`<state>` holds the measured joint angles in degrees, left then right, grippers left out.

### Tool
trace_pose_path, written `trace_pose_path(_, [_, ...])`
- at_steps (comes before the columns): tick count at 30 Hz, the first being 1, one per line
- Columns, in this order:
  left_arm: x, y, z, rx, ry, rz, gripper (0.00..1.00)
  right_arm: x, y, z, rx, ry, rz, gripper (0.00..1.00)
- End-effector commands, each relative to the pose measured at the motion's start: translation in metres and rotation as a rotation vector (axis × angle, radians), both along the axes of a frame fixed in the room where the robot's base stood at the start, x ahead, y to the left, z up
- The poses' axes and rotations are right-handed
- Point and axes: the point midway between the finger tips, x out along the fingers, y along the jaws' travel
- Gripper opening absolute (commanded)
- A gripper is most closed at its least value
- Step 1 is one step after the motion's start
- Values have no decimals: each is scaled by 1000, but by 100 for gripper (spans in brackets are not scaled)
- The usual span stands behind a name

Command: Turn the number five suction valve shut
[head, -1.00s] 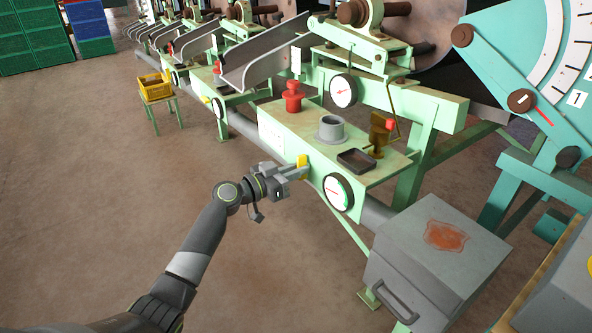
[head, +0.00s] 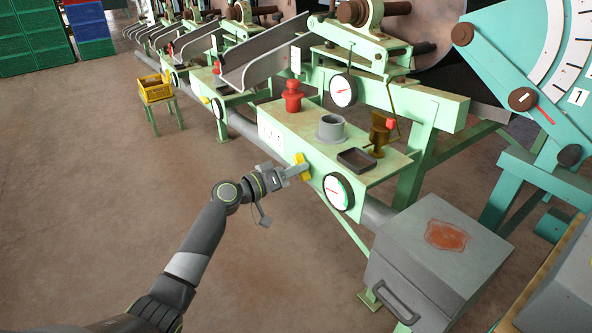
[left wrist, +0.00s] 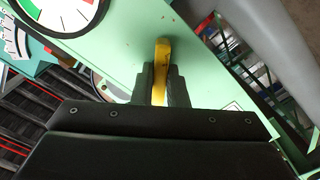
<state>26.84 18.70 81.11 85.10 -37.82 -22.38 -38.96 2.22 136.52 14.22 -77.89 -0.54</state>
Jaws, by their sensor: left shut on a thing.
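The yellow valve handle (head: 302,167) sits on the front face of the nearest green machine bench (head: 272,137), just left of a round white gauge (head: 338,191). My left gripper (head: 298,170) reaches it from the left and is shut on it. In the left wrist view the yellow handle (left wrist: 161,62) stands between the two dark fingers (left wrist: 160,82), against the green face. The fingers hide its lower part. In the head view the handle looks tilted. A label on the bench front is too small to read. My right gripper is not in view.
On the bench top are a red knob (head: 292,97), a grey cup-like ring (head: 331,129) and a black tray (head: 357,160). A grey box (head: 437,258) with a handle stands at right. A pipe runs below the bench.

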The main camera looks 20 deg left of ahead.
Motion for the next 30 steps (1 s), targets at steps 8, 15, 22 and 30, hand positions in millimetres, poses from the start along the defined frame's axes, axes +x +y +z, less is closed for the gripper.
trace_pose_path(8, [0,0,1,-209,164,1,0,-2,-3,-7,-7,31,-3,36])
trace_pose_path(15, [0,1,1,-385,302,2,0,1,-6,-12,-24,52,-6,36])
trace_pose_path(22, [0,1,1,-527,413,2,0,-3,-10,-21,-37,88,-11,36])
trace_pose_path(30, [0,1,0,-637,497,1,0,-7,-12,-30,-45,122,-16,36])
